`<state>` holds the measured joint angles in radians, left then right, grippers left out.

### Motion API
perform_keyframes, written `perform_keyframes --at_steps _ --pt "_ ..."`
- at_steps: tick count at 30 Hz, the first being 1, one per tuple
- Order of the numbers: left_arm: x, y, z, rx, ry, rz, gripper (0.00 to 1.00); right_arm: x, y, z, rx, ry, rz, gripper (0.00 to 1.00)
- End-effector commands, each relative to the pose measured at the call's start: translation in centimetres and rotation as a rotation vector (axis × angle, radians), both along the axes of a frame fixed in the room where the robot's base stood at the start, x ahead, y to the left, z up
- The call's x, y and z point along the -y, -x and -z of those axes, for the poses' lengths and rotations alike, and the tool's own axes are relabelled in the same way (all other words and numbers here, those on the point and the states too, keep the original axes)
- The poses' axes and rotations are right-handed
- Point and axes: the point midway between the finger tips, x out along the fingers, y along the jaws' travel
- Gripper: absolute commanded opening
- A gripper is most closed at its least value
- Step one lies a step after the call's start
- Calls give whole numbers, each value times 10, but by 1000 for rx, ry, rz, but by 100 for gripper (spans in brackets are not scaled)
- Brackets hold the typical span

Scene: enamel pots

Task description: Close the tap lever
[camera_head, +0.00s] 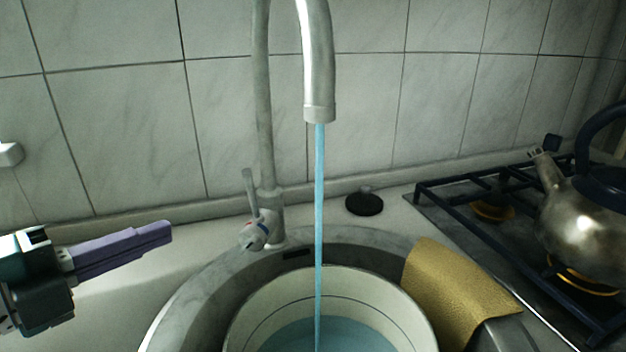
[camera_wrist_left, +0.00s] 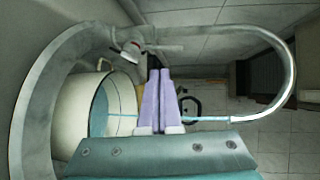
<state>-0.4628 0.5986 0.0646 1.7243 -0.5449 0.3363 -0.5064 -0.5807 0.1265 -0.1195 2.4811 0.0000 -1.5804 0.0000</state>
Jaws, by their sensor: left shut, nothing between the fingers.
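The tap lever (camera_head: 249,190) stands nearly upright on the tap body at the back of the sink, left of the spout's base. The tap spout (camera_head: 318,80) arches over the sink, and a blue stream of water (camera_head: 319,220) runs from it into a pot. My left gripper (camera_head: 168,231) is shut and empty, left of the lever and apart from it. In the left wrist view my left gripper (camera_wrist_left: 160,75) has its purple fingers together. The tap body (camera_wrist_left: 132,50) shows there, left of and beyond the fingertips. My right gripper is not in view.
A cream enamel pot (camera_head: 250,318) with water stands in the round sink (camera_head: 205,290). A yellow cloth (camera_head: 450,290) hangs over the sink's right edge. A black plug (camera_head: 364,204) lies behind. A metal kettle (camera_head: 585,225) stands on the hob at right.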

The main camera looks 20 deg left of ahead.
Motion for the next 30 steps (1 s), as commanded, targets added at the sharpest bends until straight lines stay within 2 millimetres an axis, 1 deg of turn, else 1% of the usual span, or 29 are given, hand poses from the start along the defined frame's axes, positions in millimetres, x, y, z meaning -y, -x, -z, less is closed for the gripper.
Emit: perform_keyframes --at_steps 1,6,11,15,21,30 --pt "3 -10 0 5 2 1 0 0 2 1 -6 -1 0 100" --pt "14 -42 5 5 2 -1 0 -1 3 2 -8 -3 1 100" --pt "24 -69 9 4 3 0 0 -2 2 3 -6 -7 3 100" --pt "31 -88 4 3 2 -1 0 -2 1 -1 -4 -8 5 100" --pt "37 -102 3 1 3 -1 0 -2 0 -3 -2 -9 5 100" --pt "37 -104 4 0 3 -1 0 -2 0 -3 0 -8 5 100"
